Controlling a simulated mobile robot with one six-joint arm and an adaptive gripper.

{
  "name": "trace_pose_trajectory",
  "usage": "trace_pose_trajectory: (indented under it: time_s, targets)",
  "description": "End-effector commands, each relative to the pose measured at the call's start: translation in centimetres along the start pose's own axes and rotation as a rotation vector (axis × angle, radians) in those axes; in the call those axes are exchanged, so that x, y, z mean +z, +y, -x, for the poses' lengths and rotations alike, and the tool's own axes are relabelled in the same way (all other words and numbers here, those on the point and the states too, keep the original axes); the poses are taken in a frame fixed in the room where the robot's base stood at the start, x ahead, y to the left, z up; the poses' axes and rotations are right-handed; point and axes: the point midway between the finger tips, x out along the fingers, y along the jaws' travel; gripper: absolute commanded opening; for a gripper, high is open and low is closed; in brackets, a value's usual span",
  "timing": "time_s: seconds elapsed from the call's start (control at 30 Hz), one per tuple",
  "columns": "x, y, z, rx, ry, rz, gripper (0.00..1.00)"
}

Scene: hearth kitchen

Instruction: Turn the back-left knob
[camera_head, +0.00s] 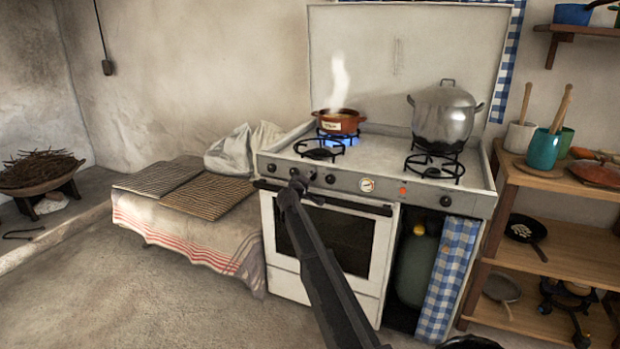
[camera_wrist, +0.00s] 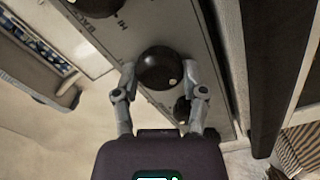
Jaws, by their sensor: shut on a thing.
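The stove's front panel (camera_head: 350,183) carries a row of black knobs. My gripper (camera_head: 297,178) is at the left part of this panel and covers part of it. In the wrist view my gripper (camera_wrist: 159,72) has one finger on each side of a round black knob (camera_wrist: 160,66) and is shut on it. The knob has a pale dot at its lower right. Upside-down lettering that looks like "BACK" and "HI" is printed beside it. A brown pot (camera_head: 339,121) steams on the back-left burner, with blue flame under it.
Another black knob (camera_wrist: 181,108) is close by the held one. The front-left burner (camera_head: 319,150) is bare. A cloth-covered bench (camera_head: 180,240) is left of the stove, wooden shelves (camera_head: 545,185) right.

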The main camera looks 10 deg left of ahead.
Motion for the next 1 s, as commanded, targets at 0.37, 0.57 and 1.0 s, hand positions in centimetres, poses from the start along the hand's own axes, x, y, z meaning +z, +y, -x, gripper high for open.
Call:
trace_pose_trajectory:
  time_s: [0.37,0.57,1.0]
  targets:
    - [-0.15,0.00,-0.25,0.001,0.003,0.021,0.07]
    - [-0.14,-0.01,-0.22,0.000,0.003,0.019,0.85]
    - [-0.03,-0.01,0.00,0.000,0.001,0.017,0.89]
